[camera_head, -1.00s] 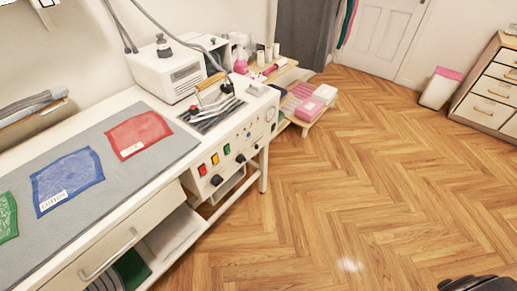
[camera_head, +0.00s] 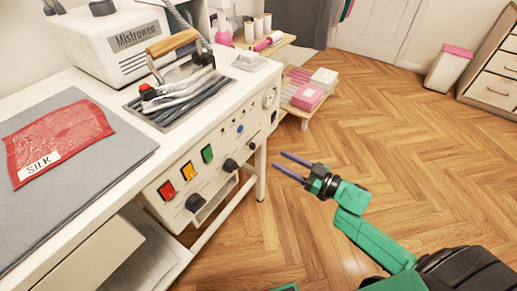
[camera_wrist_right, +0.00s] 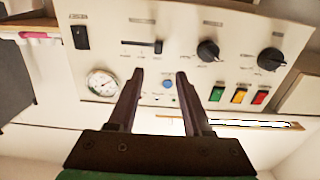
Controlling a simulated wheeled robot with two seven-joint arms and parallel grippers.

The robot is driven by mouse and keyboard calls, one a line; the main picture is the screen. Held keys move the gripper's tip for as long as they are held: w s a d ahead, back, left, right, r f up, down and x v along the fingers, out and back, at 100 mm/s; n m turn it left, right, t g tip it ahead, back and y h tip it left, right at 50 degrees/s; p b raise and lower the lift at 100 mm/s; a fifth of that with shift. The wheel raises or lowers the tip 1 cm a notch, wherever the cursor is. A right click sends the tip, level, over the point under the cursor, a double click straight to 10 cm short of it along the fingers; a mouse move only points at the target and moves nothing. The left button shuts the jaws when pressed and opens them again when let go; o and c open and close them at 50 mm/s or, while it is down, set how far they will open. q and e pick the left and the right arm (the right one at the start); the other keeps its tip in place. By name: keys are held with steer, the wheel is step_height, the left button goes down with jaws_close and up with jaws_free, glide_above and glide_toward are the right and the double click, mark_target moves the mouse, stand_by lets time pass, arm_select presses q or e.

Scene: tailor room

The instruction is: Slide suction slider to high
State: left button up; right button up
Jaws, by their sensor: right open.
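The suction slider is likely the dark handle in a slot (camera_wrist_right: 158,47) on the white control panel (camera_wrist_right: 185,20); in the right wrist view the handle sits at the right end of its slot. In the head view it is a small dark shape (camera_head: 251,145) low on the panel's right part. My right gripper (camera_head: 280,160) is open and empty, in front of and apart from the panel. In the right wrist view its fingertips (camera_wrist_right: 160,72) point toward the slider. The slider's labels are too small to read. My left gripper is not in view.
Two black knobs (camera_wrist_right: 208,50) (camera_wrist_right: 270,58), a black switch (camera_wrist_right: 80,37) and a gauge (camera_wrist_right: 102,83) flank the slider. Green, orange and red buttons (camera_head: 188,170) sit further left. An iron (camera_head: 178,58) rests on top. Open wooden floor (camera_head: 400,150) lies to the right.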

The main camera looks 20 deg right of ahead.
mark_target(255, 146)
steer(key=x, duration=0.9)
steer(key=shift+w+f+b, duration=0.15)
steer(key=shift+w+b, duration=0.2)
steer(key=shift+b, duration=0.05)
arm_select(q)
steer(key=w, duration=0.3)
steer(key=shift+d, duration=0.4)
arm_select(e)
jaws_close()
